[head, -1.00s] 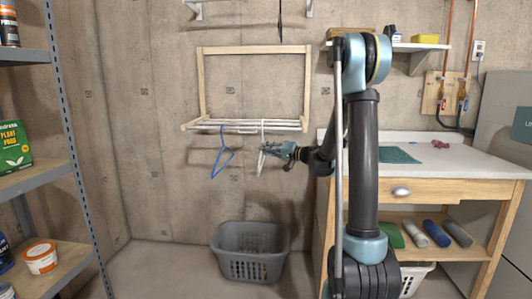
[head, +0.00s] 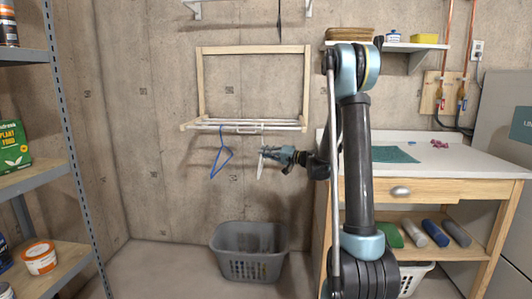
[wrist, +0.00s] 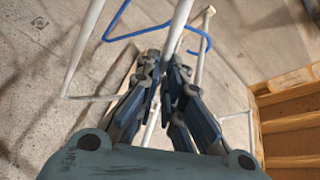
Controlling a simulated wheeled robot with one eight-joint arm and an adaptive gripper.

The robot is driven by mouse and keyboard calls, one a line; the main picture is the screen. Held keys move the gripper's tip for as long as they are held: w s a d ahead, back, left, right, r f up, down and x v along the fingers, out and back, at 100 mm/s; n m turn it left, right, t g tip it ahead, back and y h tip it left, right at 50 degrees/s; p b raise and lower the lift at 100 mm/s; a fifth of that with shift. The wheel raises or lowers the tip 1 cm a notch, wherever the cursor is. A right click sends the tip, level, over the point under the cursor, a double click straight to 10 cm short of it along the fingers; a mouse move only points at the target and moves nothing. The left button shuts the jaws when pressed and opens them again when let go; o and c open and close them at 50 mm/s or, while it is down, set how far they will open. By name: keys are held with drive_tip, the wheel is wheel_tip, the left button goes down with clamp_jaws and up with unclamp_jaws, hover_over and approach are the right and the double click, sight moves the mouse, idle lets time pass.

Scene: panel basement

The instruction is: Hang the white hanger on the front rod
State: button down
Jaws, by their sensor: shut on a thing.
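My gripper (head: 267,153) is shut on the white hanger (head: 261,168), below the front of the wall drying rack (head: 204,125). In the head view only a narrow white part of the hanger shows at the fingertips, below the rods. Its hook cannot be made out clearly. A blue hanger (head: 221,156) hangs from the rack to the left of my gripper. In the wrist view, the fingers (wrist: 165,68) close around a white bar (wrist: 178,30). The blue hanger (wrist: 122,22) shows beyond it. Which other white bars there belong to the hanger or the rack is unclear.
A grey laundry basket (head: 249,240) stands on the floor below the rack. A wooden workbench (head: 455,188) is at the right, and a metal shelf unit (head: 62,130) at the left. The wall and floor between the shelf unit and rack are clear.

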drive_tip(key=shift+f, duration=0.2)
drive_tip(key=c, duration=1.7)
unclamp_jaws()
drive_tip(key=shift+o, duration=0.2)
